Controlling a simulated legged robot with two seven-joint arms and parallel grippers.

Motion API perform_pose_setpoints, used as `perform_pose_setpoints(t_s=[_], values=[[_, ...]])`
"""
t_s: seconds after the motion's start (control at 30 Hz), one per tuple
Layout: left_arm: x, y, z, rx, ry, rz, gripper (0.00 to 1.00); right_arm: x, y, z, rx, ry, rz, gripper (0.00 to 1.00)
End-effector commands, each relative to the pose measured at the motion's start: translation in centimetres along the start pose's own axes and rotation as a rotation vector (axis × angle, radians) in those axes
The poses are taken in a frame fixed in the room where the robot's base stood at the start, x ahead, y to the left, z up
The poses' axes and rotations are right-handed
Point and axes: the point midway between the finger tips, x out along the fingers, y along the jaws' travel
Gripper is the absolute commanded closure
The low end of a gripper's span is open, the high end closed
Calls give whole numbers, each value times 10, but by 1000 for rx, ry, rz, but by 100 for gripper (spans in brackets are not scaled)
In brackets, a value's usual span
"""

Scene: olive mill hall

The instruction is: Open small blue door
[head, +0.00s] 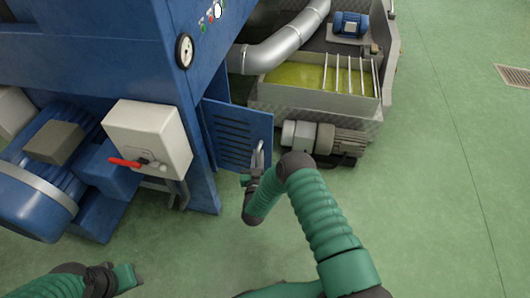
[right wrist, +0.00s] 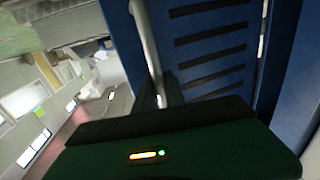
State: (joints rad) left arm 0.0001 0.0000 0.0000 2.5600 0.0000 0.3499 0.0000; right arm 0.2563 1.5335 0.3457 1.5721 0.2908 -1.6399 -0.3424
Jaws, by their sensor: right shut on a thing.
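The small blue door (head: 238,138) has dark louvre slots and stands at an angle off the blue machine, beside its front corner. In the right wrist view the slotted door (right wrist: 212,48) shows a thin bright gap along its right edge. Its pale bar handle (head: 261,153) is near the door's lower right; the bar also shows in the right wrist view (right wrist: 147,42). My right gripper (head: 254,175) is shut on the handle, its fingertips partly hidden by the arm. My left gripper (head: 126,277) is low at the left, away from the door; its jaws are unclear.
A white switch box (head: 146,138) with a red lever (head: 124,162) and a blue motor (head: 40,190) stand left of the door. A metal trough (head: 310,98) with yellow-green liquid and a grey motor (head: 325,138) are close on the right. The green floor (head: 430,220) at right is clear.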

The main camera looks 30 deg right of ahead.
Motion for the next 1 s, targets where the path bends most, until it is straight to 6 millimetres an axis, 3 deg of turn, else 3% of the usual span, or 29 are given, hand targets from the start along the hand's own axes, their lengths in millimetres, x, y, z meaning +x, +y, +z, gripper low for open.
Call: perform_pose_setpoints(t_s=[0.67, 0.7, 0.8, 1.0], values=[[-4, 0, -1, 0, 0, 0, 64, -7, -9, 0, 1, 1, -7, 100], [-4, 0, -1, 0, 0, 0, 64, -7, -9, 0, 1, 1, -7, 80], [-4, 0, -1, 0, 0, 0, 64, -7, -8, 0, 1, 0, -6, 67], [-4, 0, -1, 0, 0, 0, 64, -7, -8, 0, 0, -1, -5, 64]])
